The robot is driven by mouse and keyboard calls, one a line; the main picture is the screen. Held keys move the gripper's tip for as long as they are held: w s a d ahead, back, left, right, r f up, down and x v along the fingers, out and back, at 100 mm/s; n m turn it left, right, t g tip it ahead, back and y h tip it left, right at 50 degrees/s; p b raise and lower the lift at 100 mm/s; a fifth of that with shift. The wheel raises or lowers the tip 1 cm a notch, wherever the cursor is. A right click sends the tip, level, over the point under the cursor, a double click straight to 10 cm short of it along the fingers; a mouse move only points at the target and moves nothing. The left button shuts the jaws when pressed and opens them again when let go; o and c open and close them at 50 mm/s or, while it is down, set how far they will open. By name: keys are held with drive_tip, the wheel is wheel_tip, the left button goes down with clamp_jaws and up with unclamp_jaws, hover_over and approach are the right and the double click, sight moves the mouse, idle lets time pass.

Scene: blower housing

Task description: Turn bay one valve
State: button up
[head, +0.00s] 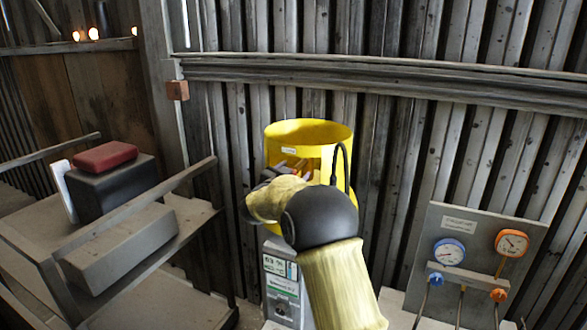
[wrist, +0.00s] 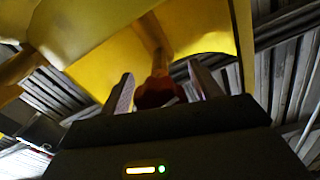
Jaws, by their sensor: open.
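A yellow housing (head: 309,131), round and open at the top, stands against the plank wall in the head view. It fills the upper part of the wrist view (wrist: 95,50). In the wrist view, a dark red knob or handle (wrist: 158,92) on a brownish stem sits between the two fingers of my gripper (wrist: 161,82). The fingers stand apart on either side of it; I cannot tell whether they touch it. In the head view my arm hides part of the housing front and most of my gripper. No legible label marks this red part as the bay one valve.
A grey panel (head: 452,222) at right carries a blue gauge (head: 449,253), an orange gauge (head: 511,243) and small blue and orange knobs below. A labelled grey box (head: 283,292) stands under the housing. A railed bench (head: 190,218) at left holds a black block with a red top.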

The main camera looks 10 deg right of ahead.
drive_tip(key=c, duration=1)
drive_tip(key=shift+o, duration=0.2)
